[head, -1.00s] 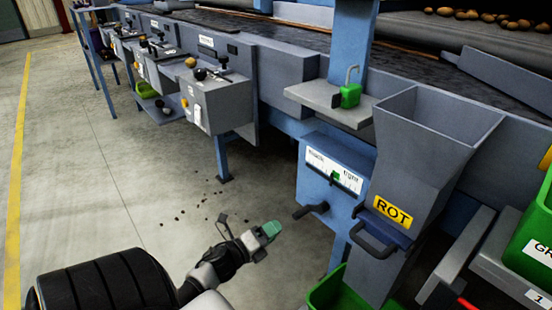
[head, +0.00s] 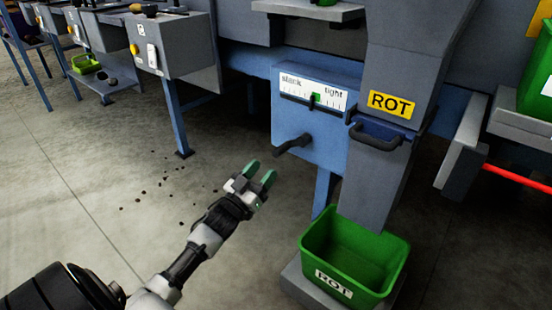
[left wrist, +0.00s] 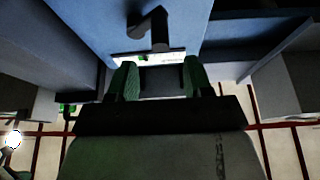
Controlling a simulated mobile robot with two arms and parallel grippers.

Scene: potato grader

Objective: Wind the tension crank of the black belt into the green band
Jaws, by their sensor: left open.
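The tension crank (head: 293,145) is a dark handle on the front of a blue box (head: 330,140). Above it is a white scale (head: 312,90) marked slack at left and tight at right, with a small green band (head: 315,100) near its middle. The pointer is too small to read. My left gripper (head: 260,173) is open and empty, below and left of the crank, not touching it. In the left wrist view the crank (left wrist: 150,30) shows beyond the open left gripper (left wrist: 158,80), with the scale partly hidden behind. My right gripper is not in view.
A grey chute (head: 400,60) labelled ROT, with a dark handle (head: 380,140), stands right of the box. A green bin (head: 392,258) sits below it. A blue leg (head: 178,120) stands left. The floor between is open, with scattered dark crumbs.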

